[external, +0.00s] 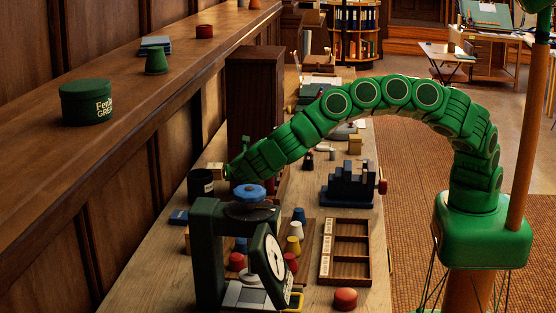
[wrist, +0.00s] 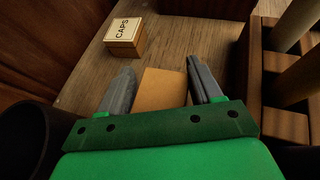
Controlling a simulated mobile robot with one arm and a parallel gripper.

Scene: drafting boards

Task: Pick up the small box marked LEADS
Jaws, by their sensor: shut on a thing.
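My gripper (wrist: 160,72) has its two grey fingers on either side of a plain tan box (wrist: 164,90), shut on it. The box's visible face carries no marking that I can read, so the word LEADS does not show. In the external view my gripper (external: 228,172) is low over the far left part of the bench, beside the tall brown cabinet. A small tan box (external: 216,168) shows at its tip there; I cannot tell which box it is. A separate box marked CAPS (wrist: 124,36) stands on the bench ahead and left of the fingers in the wrist view.
A dark cup (external: 201,186) stands close to my gripper. A wooden rack (wrist: 262,95) with thick rods is close on the right in the wrist view. The dial scale (external: 210,245), divided tray (external: 326,245) and blue block (external: 348,190) crowd the bench.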

